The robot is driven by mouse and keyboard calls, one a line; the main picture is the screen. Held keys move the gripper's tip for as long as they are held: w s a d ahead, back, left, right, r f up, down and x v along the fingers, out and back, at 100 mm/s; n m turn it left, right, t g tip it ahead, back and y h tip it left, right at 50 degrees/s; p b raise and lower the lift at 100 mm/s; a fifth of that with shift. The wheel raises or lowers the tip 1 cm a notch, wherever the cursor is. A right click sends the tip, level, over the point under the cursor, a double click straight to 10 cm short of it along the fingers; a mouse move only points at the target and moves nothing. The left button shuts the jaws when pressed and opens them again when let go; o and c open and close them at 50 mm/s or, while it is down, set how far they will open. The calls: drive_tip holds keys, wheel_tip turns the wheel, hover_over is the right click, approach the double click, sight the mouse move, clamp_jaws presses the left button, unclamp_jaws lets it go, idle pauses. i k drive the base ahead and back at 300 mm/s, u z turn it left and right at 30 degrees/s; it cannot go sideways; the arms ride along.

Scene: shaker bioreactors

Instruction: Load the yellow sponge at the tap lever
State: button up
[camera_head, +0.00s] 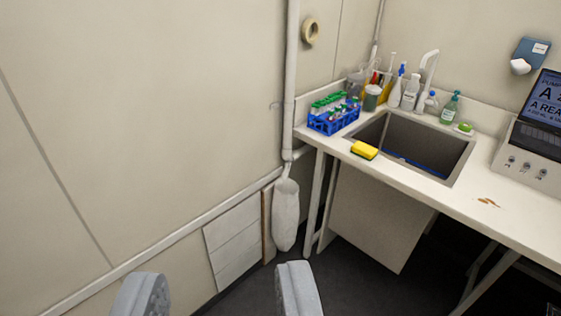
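A yellow sponge (364,150) with a dark underside lies on the counter at the front left corner of the sink. The white tap (429,66) rises behind the sink; its lever is too small to make out. My gripper (215,295) shows at the bottom edge as two grey fingers set wide apart. It is open with nothing between the fingers. It is well short of the counter, to the left of and below the sponge in the picture.
The sink (412,143) is set in the white counter (470,205). A blue rack (334,120) of green-capped tubes stands left of the sponge. Several bottles (410,92) crowd behind the sink. A device with a screen (540,110) stands right. A wall pipe and white bag (286,215) hang left.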

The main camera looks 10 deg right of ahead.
sight(432, 93)
drive_tip(key=z, duration=0.1)
drive_tip(key=i, duration=1.7)
drive_tip(key=z, duration=0.6)
drive_tip(key=i, duration=1.6)
drive_tip(key=z, duration=0.45)
